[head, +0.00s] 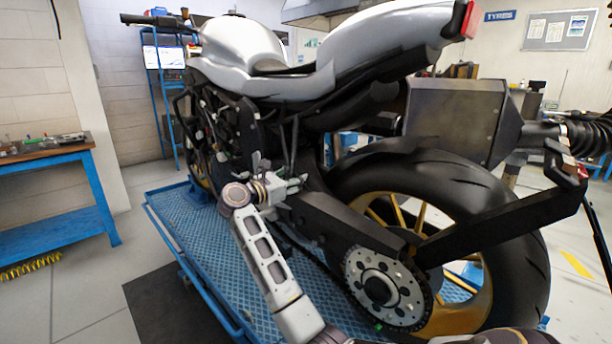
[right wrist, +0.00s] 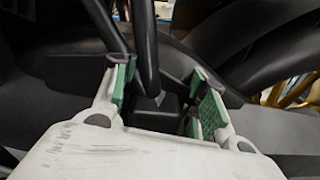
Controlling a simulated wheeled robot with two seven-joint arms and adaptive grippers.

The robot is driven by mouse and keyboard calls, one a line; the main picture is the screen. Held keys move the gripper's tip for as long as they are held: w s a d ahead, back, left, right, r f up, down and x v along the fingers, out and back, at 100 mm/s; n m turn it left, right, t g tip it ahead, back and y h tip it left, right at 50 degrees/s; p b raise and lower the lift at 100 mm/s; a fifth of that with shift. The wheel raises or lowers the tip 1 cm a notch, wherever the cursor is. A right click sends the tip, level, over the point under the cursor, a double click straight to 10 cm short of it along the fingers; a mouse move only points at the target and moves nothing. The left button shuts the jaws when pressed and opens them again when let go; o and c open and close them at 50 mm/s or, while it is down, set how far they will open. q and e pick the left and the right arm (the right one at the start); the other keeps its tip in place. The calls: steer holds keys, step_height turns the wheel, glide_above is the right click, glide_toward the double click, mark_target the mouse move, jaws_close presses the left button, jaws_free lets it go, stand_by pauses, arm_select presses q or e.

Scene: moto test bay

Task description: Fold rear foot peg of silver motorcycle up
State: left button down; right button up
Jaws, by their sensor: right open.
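The silver motorcycle (head: 350,68) stands on a blue lift, its rear wheel toward the right of the head view. My right gripper (head: 303,181) is at the side of the bike, just below dark struts and ahead of the swingarm (head: 345,222). In the right wrist view my right gripper (right wrist: 162,78) is open, with green pads apart. A dark bar (right wrist: 146,50) runs down between or just beyond the fingertips, ending in a grey tip; I cannot tell whether it is the foot peg. No pad visibly grips it. The foot peg is not clearly made out in the head view. My left gripper is out of view.
The blue lift platform (head: 190,235) lies below my arm. The rear sprocket (head: 385,288) and rear tyre (head: 515,240) are right of my arm. A blue workbench (head: 60,210) stands at far left, with clear floor between it and the lift.

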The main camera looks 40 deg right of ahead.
steer(key=shift+w+d, duration=0.2)
steer(key=shift+d, duration=1.75)
steer(key=shift+c, duration=0.3)
jaws_close()
